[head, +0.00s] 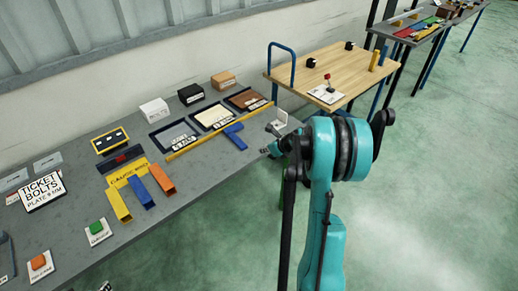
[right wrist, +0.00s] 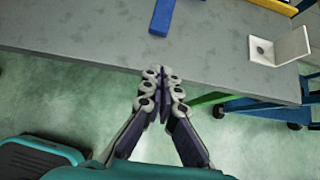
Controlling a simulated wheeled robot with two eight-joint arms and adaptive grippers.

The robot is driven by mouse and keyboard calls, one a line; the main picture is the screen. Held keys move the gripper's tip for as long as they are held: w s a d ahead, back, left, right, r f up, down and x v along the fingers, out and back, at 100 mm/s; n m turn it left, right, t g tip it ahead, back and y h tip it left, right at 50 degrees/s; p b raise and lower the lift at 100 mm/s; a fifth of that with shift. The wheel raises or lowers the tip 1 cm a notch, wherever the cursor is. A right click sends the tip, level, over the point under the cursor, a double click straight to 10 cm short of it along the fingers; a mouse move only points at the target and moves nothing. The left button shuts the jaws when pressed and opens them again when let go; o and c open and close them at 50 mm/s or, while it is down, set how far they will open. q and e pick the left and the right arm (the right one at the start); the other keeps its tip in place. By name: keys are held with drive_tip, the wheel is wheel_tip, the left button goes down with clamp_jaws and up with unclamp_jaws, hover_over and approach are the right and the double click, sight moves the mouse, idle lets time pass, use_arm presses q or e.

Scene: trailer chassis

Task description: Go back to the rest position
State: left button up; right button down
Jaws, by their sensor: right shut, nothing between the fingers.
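My right arm, teal with black joints, reaches up in the head view. Its gripper (head: 272,146) is near the right end of the grey workbench (head: 190,215), mostly behind the arm's big joint. In the right wrist view the gripper (right wrist: 160,75) has its fingers together with nothing between them. The fingertips lie over or just short of the bench's edge; I cannot tell how high they are above it. My left gripper is not in view.
Close to the gripper are a blue T-shaped piece (head: 235,134), a yellow bar (head: 210,134) and a light angle bracket (right wrist: 281,46). A wood-topped cart (head: 335,65) stands beyond the bench. Green floor (head: 440,190) at the right is clear.

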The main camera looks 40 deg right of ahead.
drive_tip(key=shift+p+v, duration=0.3)
drive_tip(key=shift+v, duration=1.2)
drive_tip(key=w+a+r+m+t, duration=0.2)
drive_tip(key=w+a+r+t, duration=0.15)
drive_tip(key=r, duration=0.35)
drive_tip(key=w+a+r+m+t, duration=0.2)
drive_tip(key=w+a+r, duration=0.15)
drive_tip(key=r, duration=0.45)
drive_tip(key=s+a+r+m+t+h, duration=0.1)
drive_tip(key=s+a+r+m+h, duration=0.15)
drive_tip(key=r+m, duration=0.55)
drive_tip(key=s+a+r+m+t+h, duration=0.2)
drive_tip(key=s+r+m+h, duration=0.15)
drive_tip(key=r+m, duration=0.5)
drive_tip(key=s+a+f+m+g+y, duration=0.5)
drive_tip(key=s+a+f+m+g, duration=0.5)
drive_tip(key=s+a+f+m, duration=0.6)
drive_tip(key=s+a+f, duration=0.3)
drive_tip(key=s+f, duration=0.2)
drive_tip(key=shift+s+f, duration=0.15)
drive_tip(key=shift+s, duration=0.05)
